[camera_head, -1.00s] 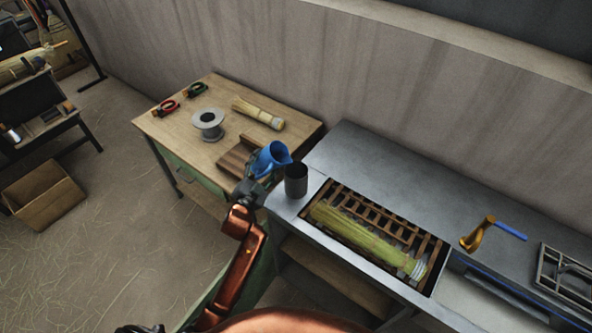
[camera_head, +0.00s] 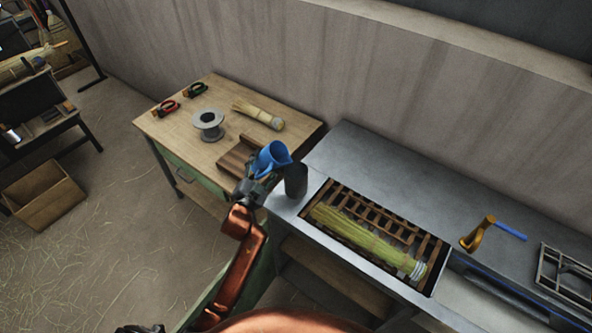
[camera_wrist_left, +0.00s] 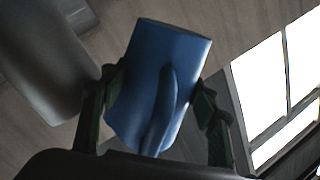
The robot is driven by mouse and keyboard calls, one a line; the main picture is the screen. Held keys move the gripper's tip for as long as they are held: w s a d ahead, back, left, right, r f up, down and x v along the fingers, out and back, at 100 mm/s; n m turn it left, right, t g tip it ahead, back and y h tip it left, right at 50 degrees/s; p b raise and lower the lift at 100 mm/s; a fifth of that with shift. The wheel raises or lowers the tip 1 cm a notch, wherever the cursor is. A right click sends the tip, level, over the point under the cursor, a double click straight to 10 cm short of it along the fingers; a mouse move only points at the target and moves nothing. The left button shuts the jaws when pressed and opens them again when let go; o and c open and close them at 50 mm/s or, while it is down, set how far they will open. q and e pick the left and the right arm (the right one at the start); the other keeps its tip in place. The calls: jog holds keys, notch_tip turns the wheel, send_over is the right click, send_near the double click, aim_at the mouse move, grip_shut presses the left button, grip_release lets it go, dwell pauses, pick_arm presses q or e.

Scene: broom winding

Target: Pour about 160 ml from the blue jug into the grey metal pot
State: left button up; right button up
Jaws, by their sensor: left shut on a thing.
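The blue jug (camera_head: 270,157) is held above the left end of the grey bench, its spout side toward the pot. It also fills the middle of the left wrist view (camera_wrist_left: 150,85), handle toward the camera. My left gripper (camera_head: 257,180) is shut on the jug, with a finger on each side. The grey metal pot (camera_head: 296,183) is just right of the jug at the bench's left end and looks slightly tilted. A blurred grey cylinder, apparently the pot (camera_wrist_left: 45,60), shows at left in the wrist view. Whether jug and pot touch is unclear. No liquid is visible. My right gripper is out of view.
A wooden table (camera_head: 190,135) holds a wire spool (camera_head: 208,122), a straw bundle (camera_head: 258,115), pliers and a brown wooden block. Right of the pot, a slatted tray (camera_head: 400,232) in the bench (camera_head: 370,160) holds a larger straw bundle (camera_head: 365,238).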

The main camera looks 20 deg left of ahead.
aim_at(261, 171)
pick_arm(q)
jog(key=shift+a+f+n, duration=0.1)
jog(key=shift+f+n, duration=0.35)
jog(key=shift+n, duration=0.05)
jog(key=f+n, duration=0.1)
jog(key=f, duration=0.1)
jog(key=a+f+n, duration=0.1)
jog(key=f, duration=0.1)
jog(key=shift+a+n, duration=0.15)
jog(key=shift+n, duration=0.25)
jog(key=shift+a+f+n, duration=0.15)
jog(key=shift+f+n, duration=0.1)
jog(key=shift+n, duration=0.05)
jog(key=shift+a+r+n+p, duration=0.15)
jog(key=shift+a+n+p, duration=0.05)
jog(key=shift+n+p, duration=0.35)
jog(key=shift+a+n, duration=0.15)
jog(key=shift+n, duration=0.4)
jog(key=shift+a+f+n+p, duration=0.2)
jog(key=shift+f+n+p, duration=0.3)
jog(key=shift+n, duration=0.3)
jog(key=shift+f, duration=0.1)
